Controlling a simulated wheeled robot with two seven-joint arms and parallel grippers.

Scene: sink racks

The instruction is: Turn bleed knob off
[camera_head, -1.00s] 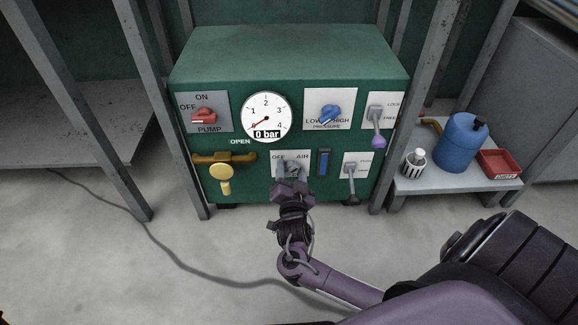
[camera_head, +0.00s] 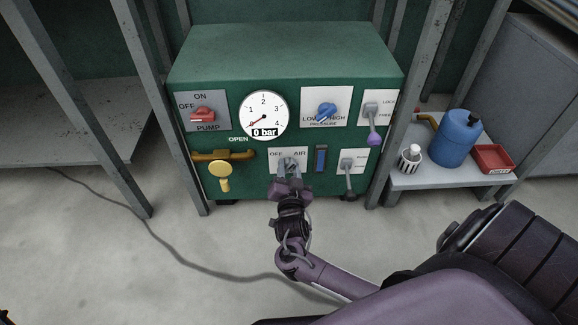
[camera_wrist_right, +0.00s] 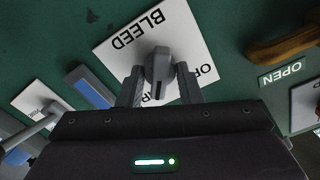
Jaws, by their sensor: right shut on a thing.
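The bleed knob (camera_wrist_right: 158,68) is a small grey knob on a white plate (camera_wrist_right: 178,25) lettered BLEED in the right wrist view. In the head view its plate (camera_head: 275,155) reads OFF and AIR, low on the green panel, and the knob is largely hidden by my gripper. My right gripper (camera_head: 288,168) is at the knob, with its fingers on either side of it. It also shows in the right wrist view (camera_wrist_right: 158,88), shut on the knob. Which mark the knob points at is hard to tell. My left gripper is not in view.
A yellow valve handle (camera_head: 220,170) is left of the bleed plate. A blue level window (camera_head: 321,158) and a grey lever (camera_head: 347,168) are to its right. Above are the red pump switch (camera_head: 203,114), the gauge (camera_head: 263,108) at 0 bar and the blue pressure knob (camera_head: 326,112).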

